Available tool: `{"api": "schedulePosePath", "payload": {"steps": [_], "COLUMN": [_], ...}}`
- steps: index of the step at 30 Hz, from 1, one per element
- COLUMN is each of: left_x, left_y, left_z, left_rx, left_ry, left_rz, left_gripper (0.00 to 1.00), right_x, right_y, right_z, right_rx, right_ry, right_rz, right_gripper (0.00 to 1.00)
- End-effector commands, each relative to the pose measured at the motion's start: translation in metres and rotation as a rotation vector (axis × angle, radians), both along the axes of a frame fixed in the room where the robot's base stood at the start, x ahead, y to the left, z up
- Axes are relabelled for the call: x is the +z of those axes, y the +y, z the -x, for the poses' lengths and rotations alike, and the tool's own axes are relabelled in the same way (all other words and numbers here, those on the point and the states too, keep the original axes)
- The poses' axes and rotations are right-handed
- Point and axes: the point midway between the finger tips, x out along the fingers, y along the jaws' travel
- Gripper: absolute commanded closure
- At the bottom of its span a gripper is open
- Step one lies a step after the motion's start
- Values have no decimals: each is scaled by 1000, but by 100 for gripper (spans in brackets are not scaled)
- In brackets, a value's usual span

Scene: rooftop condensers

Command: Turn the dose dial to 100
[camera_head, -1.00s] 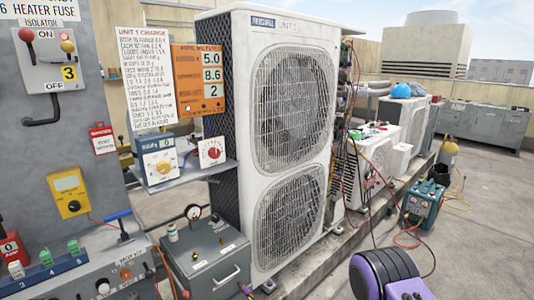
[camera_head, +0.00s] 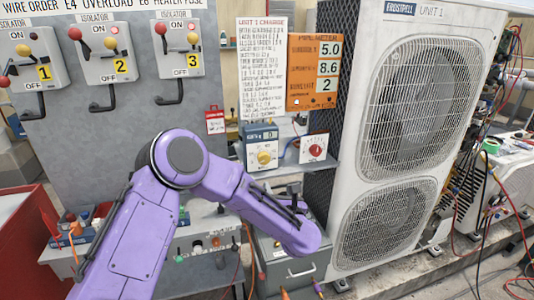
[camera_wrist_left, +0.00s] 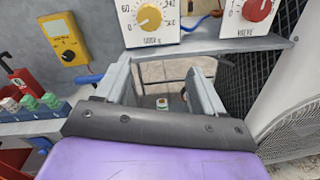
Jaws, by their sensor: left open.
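The dose dial is a yellow knob (camera_head: 264,157) on the front of a white box (camera_head: 251,150) with a small display at its top. The box stands on a grey shelf. In the left wrist view the yellow knob (camera_wrist_left: 149,17) is at the top, with a printed scale around it; its exact setting is too small to tell. My left gripper (camera_head: 290,190) is below and right of the knob, apart from it. In the left wrist view my left gripper (camera_wrist_left: 160,70) is open, with nothing between its fingers. My right gripper is out of view.
A box with a red knob (camera_head: 314,149) stands right of the dial. The shelf edge (camera_wrist_left: 215,46) lies just beyond my fingers. The condenser (camera_head: 398,130) closes off the right side. A yellow meter (camera_wrist_left: 63,40) hangs at the left.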

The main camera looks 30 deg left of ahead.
Motion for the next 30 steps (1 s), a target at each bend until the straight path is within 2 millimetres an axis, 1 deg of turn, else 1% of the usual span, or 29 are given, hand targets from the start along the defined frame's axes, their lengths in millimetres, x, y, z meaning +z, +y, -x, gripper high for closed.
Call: {"api": "schedulePosePath", "payload": {"steps": [1,3,4,8,12,15,18,22,29,30], "left_x": [23,36,38,40,40,39,38,36,35,35], "left_y": [7,13,16,34,59,75,86,93,94,94], "left_z": [-3,-6,-8,-20,-41,-55,-65,-72,-73,-73], "left_rx": [39,70,76,82,80,80,77,75,73,73], "left_ry": [-91,-167,-181,-186,-184,-181,-181,-180,-179,-179], "left_rz": [61,113,124,127,123,122,122,122,121,121], "left_gripper": [31,31,31,31,31,31,31,31,31,37], "right_x": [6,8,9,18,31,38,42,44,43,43], "right_y": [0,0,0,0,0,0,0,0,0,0], "right_z": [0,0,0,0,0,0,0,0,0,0], "right_rx": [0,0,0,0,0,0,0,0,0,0], "right_ry": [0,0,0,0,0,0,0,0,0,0], "right_rz": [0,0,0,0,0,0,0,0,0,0], "right_gripper": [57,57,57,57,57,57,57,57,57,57]}}
